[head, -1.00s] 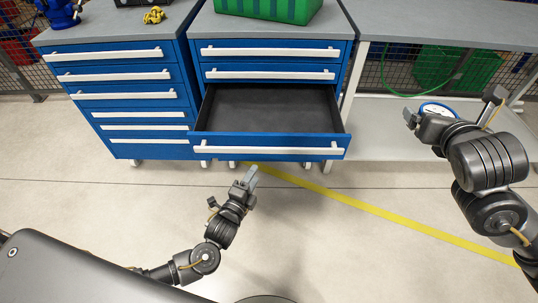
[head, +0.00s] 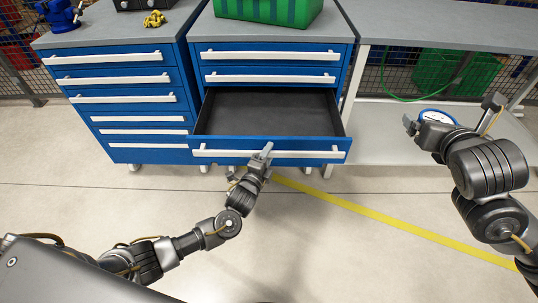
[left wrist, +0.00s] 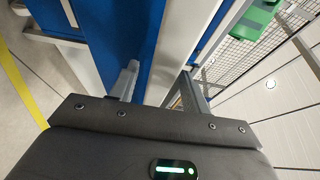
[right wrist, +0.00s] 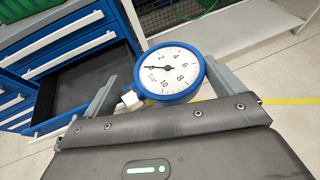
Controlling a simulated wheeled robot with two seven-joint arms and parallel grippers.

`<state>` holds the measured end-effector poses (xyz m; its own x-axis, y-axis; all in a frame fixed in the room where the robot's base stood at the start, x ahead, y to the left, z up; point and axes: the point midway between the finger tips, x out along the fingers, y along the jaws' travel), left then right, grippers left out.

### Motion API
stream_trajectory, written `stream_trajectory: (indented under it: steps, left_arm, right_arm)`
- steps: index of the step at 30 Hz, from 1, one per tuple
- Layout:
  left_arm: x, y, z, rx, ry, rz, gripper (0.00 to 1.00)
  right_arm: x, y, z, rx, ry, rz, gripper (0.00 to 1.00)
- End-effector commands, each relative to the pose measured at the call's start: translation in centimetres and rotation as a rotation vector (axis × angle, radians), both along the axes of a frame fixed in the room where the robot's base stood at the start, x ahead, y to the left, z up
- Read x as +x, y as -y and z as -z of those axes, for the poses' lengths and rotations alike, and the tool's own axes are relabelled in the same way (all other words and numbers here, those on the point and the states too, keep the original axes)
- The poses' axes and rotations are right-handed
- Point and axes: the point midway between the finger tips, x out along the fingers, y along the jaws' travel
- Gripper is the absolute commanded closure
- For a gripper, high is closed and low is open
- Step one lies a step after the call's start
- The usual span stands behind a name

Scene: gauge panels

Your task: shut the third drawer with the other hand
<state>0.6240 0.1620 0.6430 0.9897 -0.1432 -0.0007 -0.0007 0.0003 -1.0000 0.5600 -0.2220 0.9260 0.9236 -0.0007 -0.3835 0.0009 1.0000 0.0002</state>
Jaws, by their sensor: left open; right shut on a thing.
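The third drawer (head: 212,157) of the right-hand blue cabinet is pulled well out; its dark inside looks empty. Its white handle bar (head: 310,154) runs along the front. My left gripper (head: 267,150) is open at the drawer front, in front of the handle near its middle; I cannot tell whether it touches. The left wrist view shows the blue front (left wrist: 131,35) and white handle close beyond the fingers. My right gripper (right wrist: 165,88) is shut on a blue-rimmed pressure gauge (right wrist: 172,73), held off to the right, clear of the drawer; the gauge also shows in the head view (head: 437,117).
The drawers above have white handles and are shut. A second blue cabinet (head: 125,75) stands to the left, drawers shut. A green crate (head: 268,10) sits on top. A grey workbench (head: 440,25) stands at right. The floor in front is clear, with a yellow line (head: 380,214).

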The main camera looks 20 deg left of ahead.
Motion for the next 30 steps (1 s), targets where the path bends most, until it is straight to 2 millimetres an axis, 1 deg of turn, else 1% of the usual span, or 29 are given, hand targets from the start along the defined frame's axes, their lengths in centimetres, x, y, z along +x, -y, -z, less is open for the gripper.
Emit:
stream_trajectory:
  steps: [4,11,14,22,23,30]
  left_arm:
    - [0.62,0.07,0.00,-0.001,0.000,-0.001,0.53]
    - [0.66,0.06,-0.02,0.000,0.000,-0.001,0.53]
    - [0.65,0.06,-0.02,0.000,0.000,-0.001,0.63]
    - [0.64,0.06,-0.01,0.000,-0.001,0.000,0.99]
    - [0.64,0.06,-0.01,0.000,-0.001,0.000,1.00]
    - [0.87,-0.02,0.05,0.001,0.000,-0.001,1.00]
  right_arm:
    - [0.00,-0.01,0.02,0.001,0.002,-0.001,0.37]
    - [0.01,-0.01,0.01,0.000,0.002,-0.001,0.37]
    - [0.01,-0.01,0.01,0.001,0.002,-0.001,0.37]
    - [0.01,-0.01,0.01,0.001,0.002,-0.001,0.37]
    - [0.01,-0.01,0.01,0.000,0.002,-0.001,0.37]
    - [0.00,-0.01,0.15,0.000,0.002,-0.001,0.37]
